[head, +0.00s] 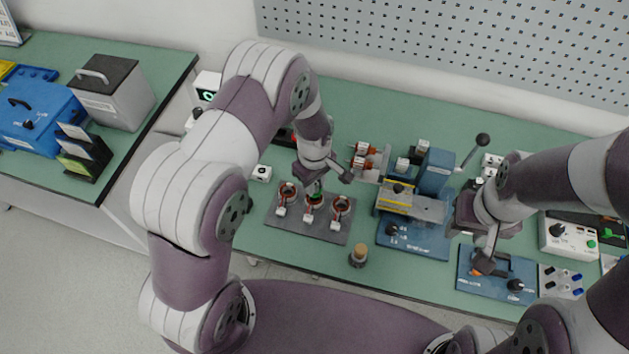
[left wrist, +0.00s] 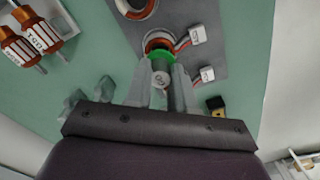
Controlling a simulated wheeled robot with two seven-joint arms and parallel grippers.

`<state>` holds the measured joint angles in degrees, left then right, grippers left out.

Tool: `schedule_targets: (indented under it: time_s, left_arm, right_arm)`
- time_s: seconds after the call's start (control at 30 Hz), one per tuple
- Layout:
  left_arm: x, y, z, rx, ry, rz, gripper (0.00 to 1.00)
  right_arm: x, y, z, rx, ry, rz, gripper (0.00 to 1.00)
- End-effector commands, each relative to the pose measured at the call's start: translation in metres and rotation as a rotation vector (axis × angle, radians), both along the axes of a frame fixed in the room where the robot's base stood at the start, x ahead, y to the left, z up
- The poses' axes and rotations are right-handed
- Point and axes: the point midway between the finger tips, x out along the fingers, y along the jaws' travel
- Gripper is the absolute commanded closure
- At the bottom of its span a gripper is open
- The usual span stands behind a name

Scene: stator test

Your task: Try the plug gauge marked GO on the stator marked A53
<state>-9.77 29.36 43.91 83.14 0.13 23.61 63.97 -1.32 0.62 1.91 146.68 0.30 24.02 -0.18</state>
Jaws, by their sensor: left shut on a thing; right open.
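My left gripper (head: 317,186) is shut on a plug gauge, a grey cylinder with a green collar (left wrist: 161,76). The gripper is over the middle stator (head: 314,199) of three copper-wound stators on a grey tray (head: 325,233). In the left wrist view the green collar is right at that stator's ring (left wrist: 157,43); I cannot tell how deep the gauge sits. White tags hang by the stators, too small to read surely; the mark on the gauge's end is also unclear. My right gripper (head: 474,246) is open and empty above a blue fixture (head: 497,279).
A holder with copper-wound rotors (head: 366,158) stands behind the tray. A blue press with a lever (head: 432,172) is right of it. A small cylinder with a wooden top (head: 359,254) stands near the front edge. A side bench at left bears a blue box (head: 38,118).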

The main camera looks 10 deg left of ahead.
Motion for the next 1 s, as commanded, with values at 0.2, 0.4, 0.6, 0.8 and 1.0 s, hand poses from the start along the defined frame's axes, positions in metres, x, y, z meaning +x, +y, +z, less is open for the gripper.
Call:
schedule_targets:
  time_s: [0.2, 0.4, 0.6, 0.8, 1.0]
  left_arm:
    - [0.0008, 0.0009, -0.0027, -0.001, -0.001, 0.0, 1.0]
    - [0.0012, 0.0016, -0.0046, -0.001, -0.001, 0.0, 1.0]
    - [0.0011, 0.0017, -0.0045, -0.001, -0.001, 0.0, 1.0]
    - [0.0011, 0.0017, -0.0046, -0.001, -0.001, 0.0, 1.0]
    - [0.0009, 0.0017, -0.0061, -0.001, -0.001, 0.0, 1.0]
  right_arm:
    - [0.0, 0.0, -0.0019, 0.0, 0.0, 0.0, 0.57]
    - [0.0, 0.0, -0.003, 0.0, 0.0, 0.0, 0.57]
    - [-0.0001, 0.0, -0.0029, 0.0, 0.0, 0.0, 0.57]
    - [0.0, 0.0, -0.0029, 0.0, 0.0, 0.0, 0.57]
    - [0.0, 0.0, -0.0038, 0.0, 0.0, 0.0, 0.57]
